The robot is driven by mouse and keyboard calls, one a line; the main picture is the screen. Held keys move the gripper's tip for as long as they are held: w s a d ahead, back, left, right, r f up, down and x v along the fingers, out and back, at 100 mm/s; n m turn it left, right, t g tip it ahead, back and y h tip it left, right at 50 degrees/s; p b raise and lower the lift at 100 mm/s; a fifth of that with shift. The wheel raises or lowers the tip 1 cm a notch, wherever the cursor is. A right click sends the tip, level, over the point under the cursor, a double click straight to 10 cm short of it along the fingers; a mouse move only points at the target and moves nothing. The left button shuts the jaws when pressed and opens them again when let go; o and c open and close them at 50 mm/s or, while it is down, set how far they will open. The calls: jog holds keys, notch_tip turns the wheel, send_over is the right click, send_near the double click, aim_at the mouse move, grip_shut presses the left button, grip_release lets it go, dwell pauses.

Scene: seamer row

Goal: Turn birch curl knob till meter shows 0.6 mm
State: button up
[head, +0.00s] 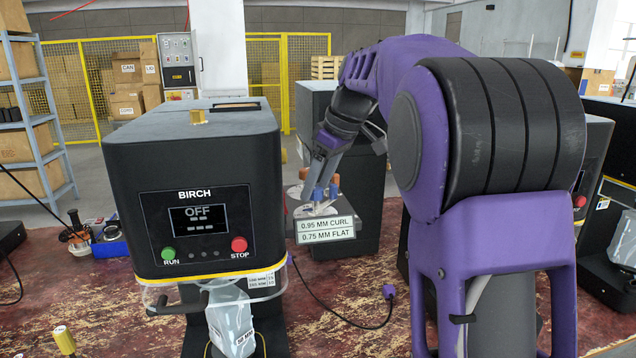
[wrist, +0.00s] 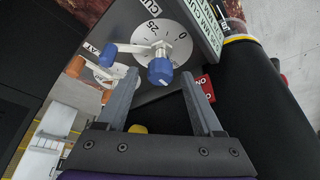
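The birch machine (head: 190,170) is a black box whose display (head: 199,219) reads OFF. A plate (head: 325,230) beside it reads 0.95 MM CURL and 0.75 MM FLAT. In the wrist view a blue-knobbed crank (wrist: 160,71) sits on a white dial (wrist: 152,36) marked 25 and 0, near a partly cut-off label starting "CU". An orange-knobbed crank (wrist: 76,67) is on a second dial to its left. My gripper (wrist: 161,82) is open, its fingertips either side of the blue knob; contact is not clear. In the head view my gripper (head: 318,178) is above the cranks, small and partly hidden.
A green RUN button (head: 168,254) and red STOP button (head: 239,245) are on the machine's front. A plastic bag (head: 231,318) hangs below it. A cable with a purple plug (head: 389,292) lies on the worn red floor. Another dark cabinet stands behind the plate.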

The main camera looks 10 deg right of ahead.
grip_shut()
jog(key=shift+m, duration=0.4)
jog(key=m+t+h, duration=0.1)
jog(key=m, duration=0.1)
jog(key=shift+s+a+m, duration=0.1)
jog(key=shift+a+m, duration=0.05)
jog(key=shift+m, duration=0.25)
jog(key=m+h, duration=0.1)
jog(key=m, duration=0.2)
jog(key=shift+a+m+h, duration=0.1)
jog(key=shift+m+h, duration=0.2)
jog(key=shift+m, duration=0.1)
jog(key=m+h, duration=0.2)
jog(key=m, duration=0.4)
jog(key=shift+a, duration=0.1)
jog(key=shift+m+h, duration=0.3)
jog(key=shift+m, duration=0.1)
jog(key=shift+o, duration=0.5)
grip_release()
